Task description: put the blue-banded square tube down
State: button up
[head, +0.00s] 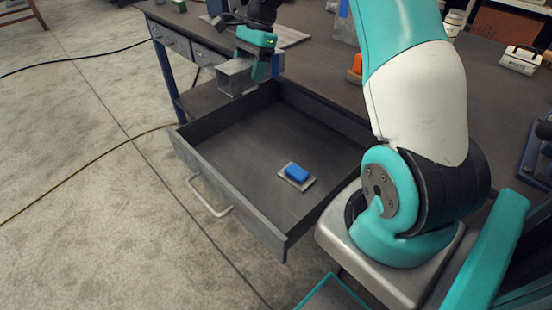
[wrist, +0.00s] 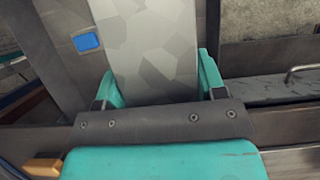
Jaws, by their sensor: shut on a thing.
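My gripper (head: 262,70) is shut on a grey square tube (head: 236,78) in the head view. The tube is held near the back left corner of the open drawer, at about the height of its rim or above; I cannot tell the exact gap. In the wrist view the tube (wrist: 155,40) is a broad, mottled grey face running away between the two teal fingers of my gripper (wrist: 157,80). The tube's far end is out of the wrist view.
The open grey drawer (head: 189,150) has a bare floor except for a blue block (head: 297,172) on a small pale plate. The block also shows in the wrist view (wrist: 88,41). The dark workbench (head: 335,82) lies behind, with an orange object (head: 356,66) near its edge.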

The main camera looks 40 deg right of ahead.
notch_tip(320, 180, down, 20)
jog(key=shift+r+b, duration=0.2)
jog(key=shift+b, duration=0.7)
jog(key=o, duration=1.2)
jog(key=shift+f, duration=0.15)
jog(key=shift+o, duration=0.2)
